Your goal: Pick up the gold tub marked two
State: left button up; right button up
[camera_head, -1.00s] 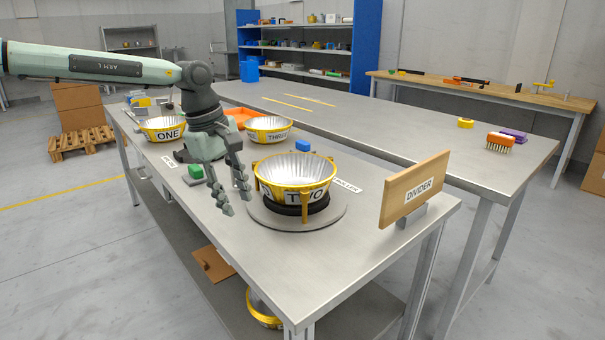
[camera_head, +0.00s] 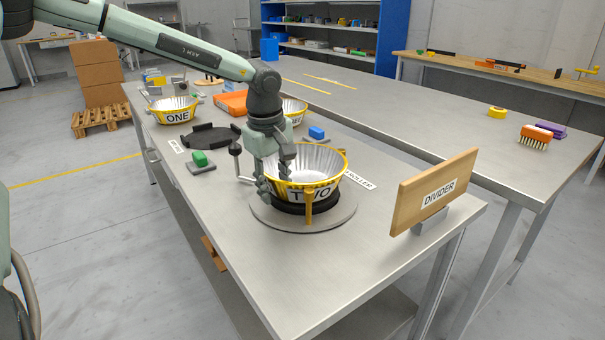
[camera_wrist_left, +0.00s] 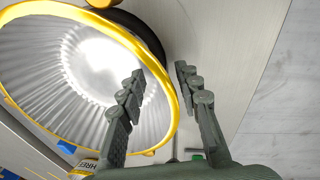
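The gold tub marked TWO (camera_head: 334,190) has a yellow rim and a ribbed silver inside. It stands upright on a black ring over a round grey plate (camera_head: 300,222) near the table's front. My left gripper (camera_head: 276,174) is at the tub's left rim with its fingers apart. In the left wrist view, one finger of the gripper (camera_wrist_left: 160,72) is over the inside of the tub (camera_wrist_left: 60,65) and the other is outside the yellow rim. I cannot tell whether either finger touches the wall. My right gripper is not in view.
Tub ONE (camera_head: 174,110) and another gold tub (camera_head: 294,111), partly hidden by my arm, stand farther back. A wooden DIVIDER board (camera_head: 428,192) stands to the right. The front right tabletop is clear.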

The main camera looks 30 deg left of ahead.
pick_arm(q)
jog(key=shift+f, duration=0.25)
jog(key=shift+w, duration=0.1)
jog(key=shift+c, duration=0.4)
grip_shut()
